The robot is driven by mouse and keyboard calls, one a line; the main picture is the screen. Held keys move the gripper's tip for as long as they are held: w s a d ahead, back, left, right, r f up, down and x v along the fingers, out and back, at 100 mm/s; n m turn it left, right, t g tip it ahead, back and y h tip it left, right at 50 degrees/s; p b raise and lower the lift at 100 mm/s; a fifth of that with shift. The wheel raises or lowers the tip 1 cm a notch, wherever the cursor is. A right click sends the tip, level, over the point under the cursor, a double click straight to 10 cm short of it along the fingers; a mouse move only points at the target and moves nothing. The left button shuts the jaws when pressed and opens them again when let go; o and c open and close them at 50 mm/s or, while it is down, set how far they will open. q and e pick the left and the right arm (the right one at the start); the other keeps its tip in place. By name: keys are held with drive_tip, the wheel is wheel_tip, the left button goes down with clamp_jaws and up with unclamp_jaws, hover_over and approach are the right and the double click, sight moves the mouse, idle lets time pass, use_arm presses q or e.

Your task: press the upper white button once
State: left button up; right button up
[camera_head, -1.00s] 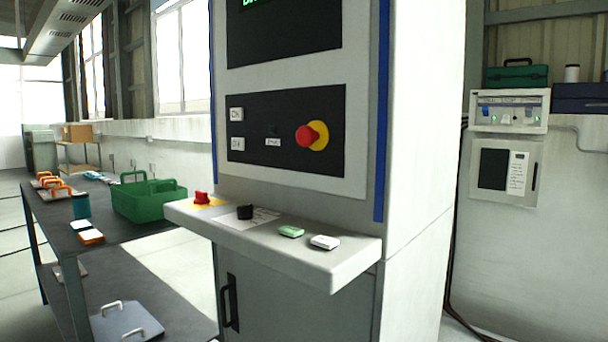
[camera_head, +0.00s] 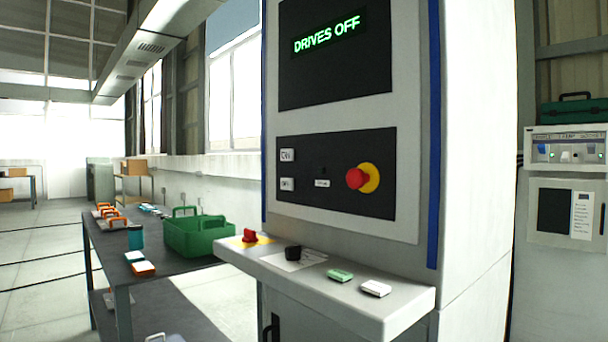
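A red mushroom button on a yellow ring (camera_head: 362,179) is at the panel's right. The screen (camera_head: 327,37) above reads "DRIVES OFF" in green. Neither of my grippers is in the view, and nothing touches the buttons.
A ledge (camera_head: 330,300) juts out below the panel, carrying a red knob (camera_head: 249,235), a black knob (camera_head: 293,252), a green block (camera_head: 340,275) and a white block (camera_head: 375,288). A dark table (camera_head: 110,235) with a green crate (camera_head: 198,238) stands left. The space before the panel is clear.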

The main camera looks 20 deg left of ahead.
use_arm(q)
clamp_jaws()
idle(1.5)
